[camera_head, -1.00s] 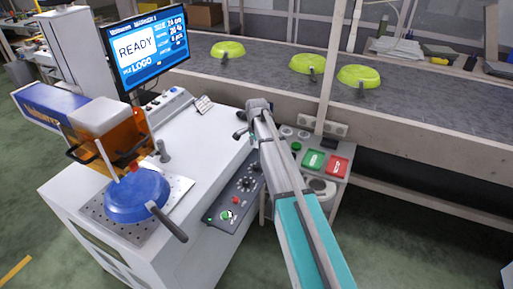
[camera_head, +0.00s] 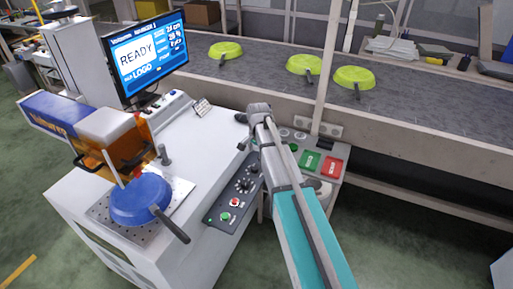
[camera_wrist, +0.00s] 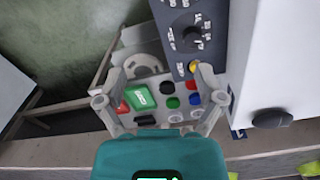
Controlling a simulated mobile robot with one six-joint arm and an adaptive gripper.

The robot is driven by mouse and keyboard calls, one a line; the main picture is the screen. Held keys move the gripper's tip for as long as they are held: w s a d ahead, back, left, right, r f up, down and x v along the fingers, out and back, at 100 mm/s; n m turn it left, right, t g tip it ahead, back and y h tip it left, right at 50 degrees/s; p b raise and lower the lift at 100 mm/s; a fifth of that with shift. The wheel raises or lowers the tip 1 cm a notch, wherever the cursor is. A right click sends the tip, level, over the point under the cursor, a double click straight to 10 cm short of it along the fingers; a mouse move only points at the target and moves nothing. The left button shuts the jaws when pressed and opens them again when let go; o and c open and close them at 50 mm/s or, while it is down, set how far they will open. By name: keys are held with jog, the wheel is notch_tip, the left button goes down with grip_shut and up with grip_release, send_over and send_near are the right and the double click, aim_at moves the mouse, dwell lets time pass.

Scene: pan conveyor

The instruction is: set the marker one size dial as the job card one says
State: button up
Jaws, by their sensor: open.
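The marker's control panel (camera_head: 232,197) is on the front side of the white marker bench, with black dials (camera_head: 243,184), a red button and a green button. In the wrist view a black dial (camera_wrist: 192,37) with white marks around it sits on the grey panel, at upper right. The lettering is too small to read, so I cannot tell which is the size dial or its setting.
The screen (camera_head: 148,56) reads READY, with a size line that looks like 24 cm. A blue pan (camera_head: 140,199) sits on the marker's perforated plate. Green (camera_head: 311,161) and red (camera_head: 332,166) buttons are right of my arm. Lime pans (camera_head: 303,64) lie on the conveyor (camera_head: 420,97).

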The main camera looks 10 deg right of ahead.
jog(key=s+r+n+p, duration=0.4)
jog(key=s+n, duration=0.2)
jog(key=s, duration=0.9)
jog(key=shift+s+r, duration=0.15)
jog(key=shift+a, duration=0.1)
jog(key=s+n, duration=0.3)
jog(key=s, duration=0.5)
jog(key=shift+r+n, duration=0.25)
jog(key=shift+n, duration=0.15)
